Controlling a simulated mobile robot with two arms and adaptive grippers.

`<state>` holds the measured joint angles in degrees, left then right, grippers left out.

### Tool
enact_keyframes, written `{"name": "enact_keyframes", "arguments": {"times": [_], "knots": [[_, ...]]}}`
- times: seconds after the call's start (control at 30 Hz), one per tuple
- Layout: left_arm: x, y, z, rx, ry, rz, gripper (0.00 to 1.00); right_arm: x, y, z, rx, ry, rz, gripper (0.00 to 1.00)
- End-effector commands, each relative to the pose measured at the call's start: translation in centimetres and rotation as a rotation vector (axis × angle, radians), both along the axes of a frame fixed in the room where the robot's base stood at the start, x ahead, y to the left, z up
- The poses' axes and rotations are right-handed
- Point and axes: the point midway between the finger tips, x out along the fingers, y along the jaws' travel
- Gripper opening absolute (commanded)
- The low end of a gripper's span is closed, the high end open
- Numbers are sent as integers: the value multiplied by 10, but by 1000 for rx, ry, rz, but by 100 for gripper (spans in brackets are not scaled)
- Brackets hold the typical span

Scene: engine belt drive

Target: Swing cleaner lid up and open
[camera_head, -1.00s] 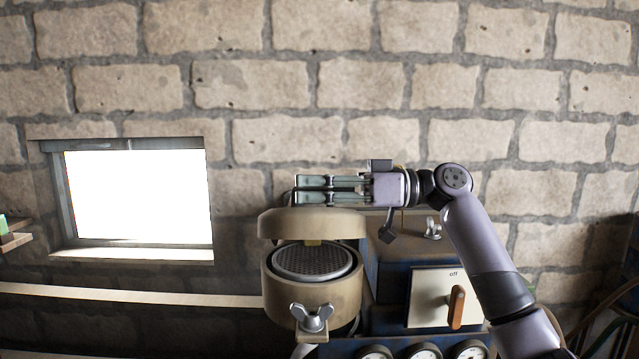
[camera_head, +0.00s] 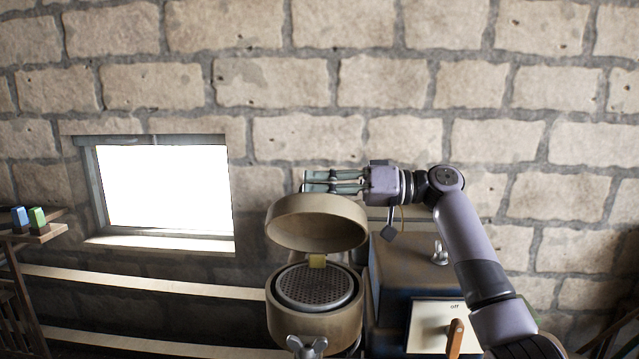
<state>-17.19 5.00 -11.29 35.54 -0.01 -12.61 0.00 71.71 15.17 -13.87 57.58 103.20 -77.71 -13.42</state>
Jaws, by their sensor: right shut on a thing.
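The cleaner lid (camera_head: 318,222) is a round tan cap. It is tilted up above the cleaner body (camera_head: 318,322), with its front raised and a clear gap below. A perforated round filter (camera_head: 315,287) shows inside the open body, with a small yellow block (camera_head: 317,261) at its rear. My right gripper (camera_head: 308,181) reaches in from the right at the lid's upper edge. It is shut on the lid, though the contact is partly hidden behind the rim. My left gripper is not in view.
A wing nut (camera_head: 307,346) sits at the cleaner's front. To the right is a blue engine housing (camera_head: 392,300) with a switch panel marked "off" (camera_head: 428,325) and another wing nut (camera_head: 440,254). A shelf with blue and green items (camera_head: 37,218) is far left.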

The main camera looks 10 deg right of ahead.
Motion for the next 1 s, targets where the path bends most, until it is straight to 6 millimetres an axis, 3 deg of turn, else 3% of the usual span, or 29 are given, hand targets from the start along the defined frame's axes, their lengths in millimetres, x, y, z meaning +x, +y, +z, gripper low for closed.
{"name": "enact_keyframes", "arguments": {"times": [0.3, 0.33, 0.6, 0.87, 1.0], "knots": [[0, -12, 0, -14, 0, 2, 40, 1, -1, 2, 3, -6, -5, 0], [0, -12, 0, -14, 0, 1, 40, 1, -1, 2, 2, -5, -4, 13], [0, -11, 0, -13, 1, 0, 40, 0, 0, 1, 1, -2, -1, 30], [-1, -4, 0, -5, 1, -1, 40, 0, 0, 0, 0, 0, 0, 30], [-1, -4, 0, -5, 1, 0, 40, -1, -10, 0, 2, 0, -3, 30]]}}
